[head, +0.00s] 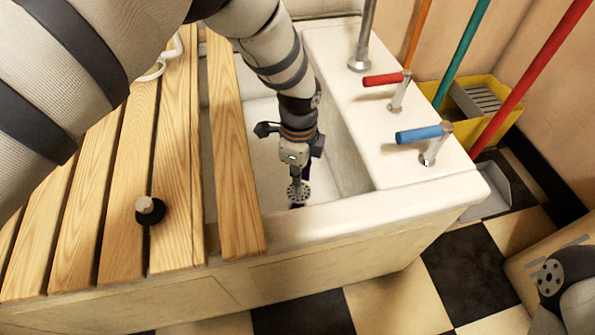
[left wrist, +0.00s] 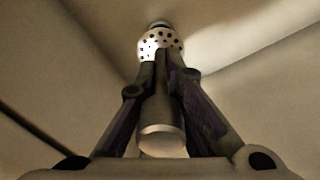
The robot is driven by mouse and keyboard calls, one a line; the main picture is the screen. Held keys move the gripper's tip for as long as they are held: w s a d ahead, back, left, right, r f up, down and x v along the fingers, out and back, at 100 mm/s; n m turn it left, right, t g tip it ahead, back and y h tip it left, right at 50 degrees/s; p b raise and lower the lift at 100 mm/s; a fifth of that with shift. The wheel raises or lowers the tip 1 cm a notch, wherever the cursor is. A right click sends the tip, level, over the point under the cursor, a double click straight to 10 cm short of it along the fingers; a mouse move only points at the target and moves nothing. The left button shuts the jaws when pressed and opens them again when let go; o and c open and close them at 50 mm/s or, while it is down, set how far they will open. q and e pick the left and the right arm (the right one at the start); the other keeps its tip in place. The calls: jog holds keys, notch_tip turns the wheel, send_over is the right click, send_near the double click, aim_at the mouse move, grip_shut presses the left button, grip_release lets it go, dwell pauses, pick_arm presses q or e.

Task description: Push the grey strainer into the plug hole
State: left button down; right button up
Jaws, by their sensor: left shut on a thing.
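My left gripper (head: 297,178) reaches down into the white basin and is shut on the grey strainer. The strainer (head: 298,191) shows in the head view as a small disc with holes, just below the gripper's body. In the left wrist view, the two fingers (left wrist: 168,62) close around the strainer's stem, whose rounded end (left wrist: 162,138) points toward the camera. The strainer's holed light part (left wrist: 160,43) lies beyond the fingertips, toward the basin floor. I cannot make out the plug hole, nor whether the strainer touches it.
A slatted wooden board (head: 120,190) covers the left side; a black plug (head: 149,211) stands on it. A loose-looking slat (head: 232,150) borders the basin opening. Red (head: 384,79) and blue (head: 420,133) taps stand on the right ledge. A yellow bucket (head: 468,125) is beyond.

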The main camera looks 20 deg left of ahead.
aim_at(298, 192)
pick_arm(q)
notch_tip(298, 192, down, 6)
jog(key=b, duration=0.3)
jog(key=shift+r, duration=0.1)
jog(key=shift+f, duration=0.2)
dwell(0.4)
jog(key=shift+f, duration=0.35)
jog(key=shift+f, duration=0.4)
dwell(0.9)
dwell(0.5)
jog(key=c, duration=1.7)
grip_release()
jog(key=shift+o, duration=0.2)
notch_tip(298, 192, up, 12)
jog(key=shift+r, duration=0.1)
